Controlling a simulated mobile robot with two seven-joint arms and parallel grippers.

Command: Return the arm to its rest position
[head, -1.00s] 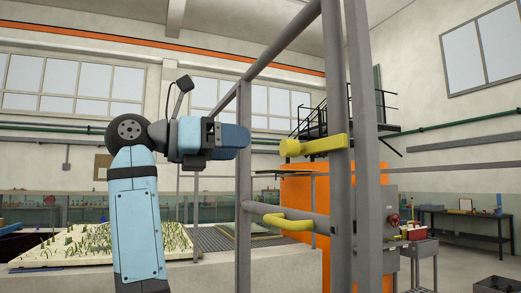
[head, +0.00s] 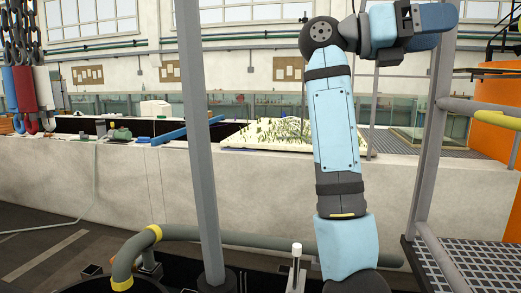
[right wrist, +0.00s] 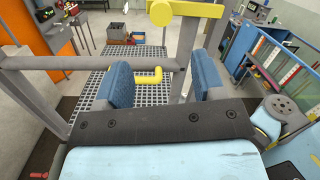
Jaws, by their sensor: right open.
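My right arm (head: 333,125) is light blue and dark grey and stands upright in the right half of the head view. Its gripper (head: 440,17) is at the top right, pointing right, beside a grey post. In the right wrist view the two blue fingers (right wrist: 163,80) are spread apart with nothing held between them. A yellow bent handle (right wrist: 150,77) shows beyond the gap, over a floor grating. A yellow lever with a round end (right wrist: 161,13) is at the top of that view. My left gripper is not in view.
A grey post (head: 198,150) rises left of my arm. Grey railing (head: 434,120) and a grating platform (head: 470,262) are at the right, by an orange cabinet (head: 497,135). A grey pipe with yellow bands (head: 230,233) runs low in front. A pale wall (head: 260,190) lies behind.

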